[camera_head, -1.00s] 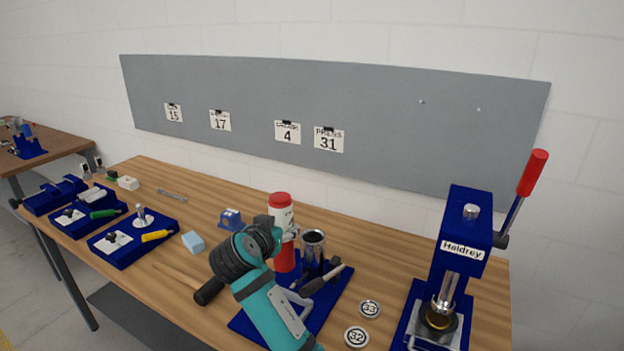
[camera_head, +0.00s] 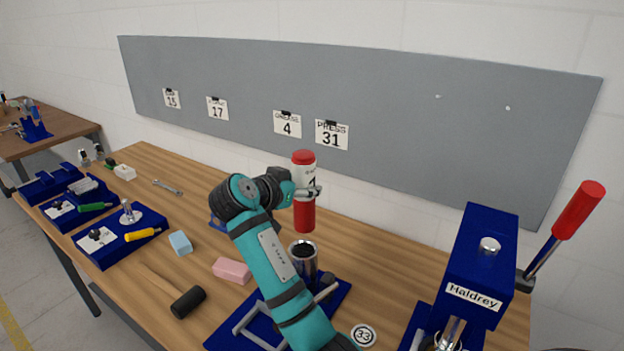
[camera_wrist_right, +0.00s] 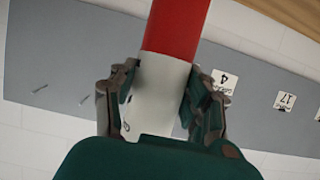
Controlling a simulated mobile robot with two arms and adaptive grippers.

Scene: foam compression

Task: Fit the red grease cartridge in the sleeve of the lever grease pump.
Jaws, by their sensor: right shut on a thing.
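The grease cartridge (camera_head: 304,214), red with a white label band and a red cap, is held upright by my right gripper (camera_head: 306,191). Its lower end is above the open metal sleeve (camera_head: 303,252) of the lever grease pump, apart from it and roughly in line with it in the head view. The pump stands on a blue base (camera_head: 335,295), and my right arm partly hides it. In the right wrist view the fingers (camera_wrist_right: 160,98) close on the white band of the cartridge (camera_wrist_right: 177,28). My left gripper is not in view.
A black-headed mallet (camera_head: 188,302), a pink block (camera_head: 232,270) and a light blue block (camera_head: 180,243) lie left of the pump. A round 33 tag (camera_head: 363,336) lies at the front.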

